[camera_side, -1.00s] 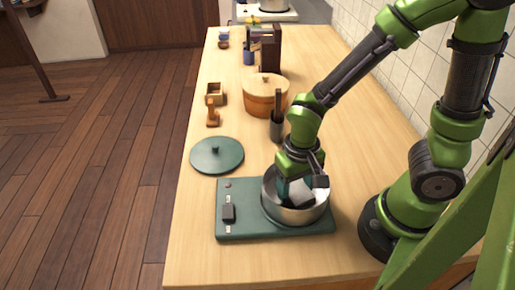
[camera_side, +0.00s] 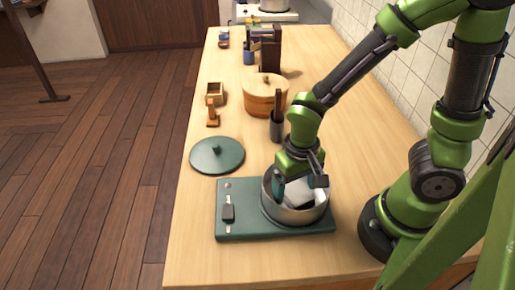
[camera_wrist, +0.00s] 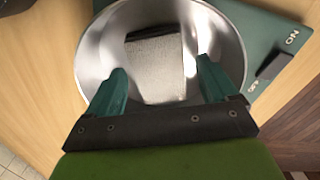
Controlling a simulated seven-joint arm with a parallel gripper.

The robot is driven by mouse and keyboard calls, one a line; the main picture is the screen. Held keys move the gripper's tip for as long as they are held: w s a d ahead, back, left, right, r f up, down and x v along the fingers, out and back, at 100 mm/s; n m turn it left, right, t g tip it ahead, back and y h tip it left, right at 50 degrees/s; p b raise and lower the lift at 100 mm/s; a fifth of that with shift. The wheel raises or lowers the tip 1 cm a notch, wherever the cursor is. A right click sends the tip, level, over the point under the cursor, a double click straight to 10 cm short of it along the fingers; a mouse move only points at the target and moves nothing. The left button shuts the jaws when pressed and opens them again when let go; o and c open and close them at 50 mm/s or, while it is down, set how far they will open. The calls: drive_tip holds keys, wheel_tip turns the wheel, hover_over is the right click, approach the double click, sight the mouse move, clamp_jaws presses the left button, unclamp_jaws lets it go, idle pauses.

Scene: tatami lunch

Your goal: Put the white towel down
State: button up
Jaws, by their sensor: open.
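The white towel (camera_wrist: 156,70) is a folded pale block lying inside a steel pot; it also shows in the side view (camera_side: 298,192). The pot (camera_wrist: 236,62) stands on a green cooker plate and shows in the side view too (camera_side: 297,215). My gripper (camera_wrist: 161,82) is open, pointing down over the pot, with its teal fingers apart on either side of the towel's near end. In the side view my gripper (camera_side: 298,183) hides part of the pot's far rim. Whether the fingers touch the towel, I cannot tell.
The green cooker plate (camera_side: 250,222) has a black knob at its left. A green lid (camera_side: 217,156) lies behind it. A dark utensil holder (camera_side: 276,128), a wooden tub (camera_side: 262,100) and a small wooden box (camera_side: 215,93) stand further back. The counter's right side is mostly clear.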

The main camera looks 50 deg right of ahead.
sight(295, 190)
drive_tip(key=d+r+t+y, duration=0.1)
drive_tip(key=d+r+t, duration=0.1)
drive_tip(key=r, duration=0.8)
drive_tip(key=w+d+r+t+y, duration=0.1)
drive_tip(key=d+r+t, duration=0.2)
drive_tip(key=r, duration=0.7)
drive_tip(key=shift+d+n+t, duration=0.15)
drive_tip(key=shift+n+t, duration=0.15)
drive_tip(key=shift+t, duration=0.9)
